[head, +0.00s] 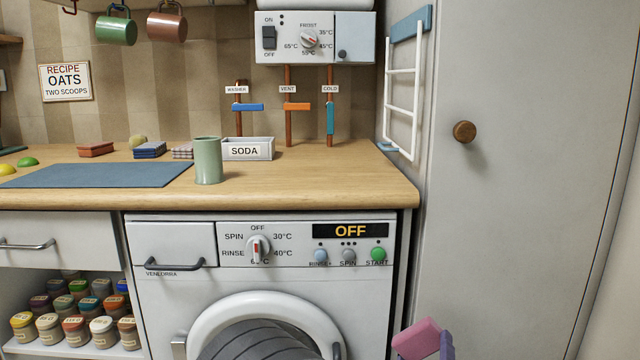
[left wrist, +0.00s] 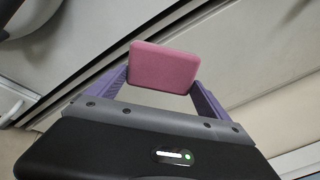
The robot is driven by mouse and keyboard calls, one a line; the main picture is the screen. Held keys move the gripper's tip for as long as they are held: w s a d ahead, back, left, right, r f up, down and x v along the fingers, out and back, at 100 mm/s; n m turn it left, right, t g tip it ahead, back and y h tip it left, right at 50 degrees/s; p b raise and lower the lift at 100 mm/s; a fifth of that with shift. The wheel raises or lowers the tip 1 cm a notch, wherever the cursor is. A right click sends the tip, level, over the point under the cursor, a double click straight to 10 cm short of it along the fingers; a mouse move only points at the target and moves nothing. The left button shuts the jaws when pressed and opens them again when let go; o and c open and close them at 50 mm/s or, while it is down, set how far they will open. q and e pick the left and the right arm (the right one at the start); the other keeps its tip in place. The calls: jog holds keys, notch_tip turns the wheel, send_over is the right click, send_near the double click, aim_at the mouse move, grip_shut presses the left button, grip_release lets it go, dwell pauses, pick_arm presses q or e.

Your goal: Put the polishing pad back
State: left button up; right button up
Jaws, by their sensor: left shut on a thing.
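The polishing pad is a pink rounded block (head: 417,338) low in the head view, in front of the tall cupboard door. It also shows in the left wrist view (left wrist: 164,67), between the two purple fingers. My left gripper (left wrist: 163,80) is shut on the pad and holds it in the air. Only a purple finger of it (head: 446,346) shows in the head view, at the bottom edge. My right gripper is in neither view. No clear resting place for the pad can be made out.
The washing machine (head: 170,290) with its round door stands left of the pad under the wooden counter (head: 300,185). The counter holds a green cup (head: 208,160), a SODA box (head: 247,149) and a blue mat (head: 95,175). A white rack (head: 402,95) hangs beside the cupboard door (head: 510,180).

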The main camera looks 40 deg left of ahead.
pick_arm(q)
jog(key=shift+r, duration=0.1)
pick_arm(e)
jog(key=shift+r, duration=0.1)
pick_arm(q)
jog(key=a+r+n+g+p, duration=0.1)
jog(key=a+r+g+p, duration=0.15)
jog(key=r+p, duration=1.75)
jog(key=a+r+n+g+p, duration=0.1)
jog(key=r+g+p, duration=0.2)
jog(key=r+p, duration=1.7)
jog(key=s+a+r+n+g+y+p, duration=0.2)
jog(key=a+r+n+g, duration=0.1)
jog(key=a, duration=0.4)
jog(key=s+a+r+n+g+y+p, duration=0.1)
jog(key=a+r+n+g+p, duration=0.1)
jog(key=a+n+g+p, duration=0.3)
jog(key=s+a+f+n+g+h+b, duration=0.1)
jog(key=s+a+f+n+g+h, duration=0.2)
jog(key=s+n+g, duration=0.3)
jog(key=shift+s+a+f+n+b, duration=0.35)
jog(key=shift+s+f+n, duration=0.3)
jog(key=shift+s+n, duration=1.65)
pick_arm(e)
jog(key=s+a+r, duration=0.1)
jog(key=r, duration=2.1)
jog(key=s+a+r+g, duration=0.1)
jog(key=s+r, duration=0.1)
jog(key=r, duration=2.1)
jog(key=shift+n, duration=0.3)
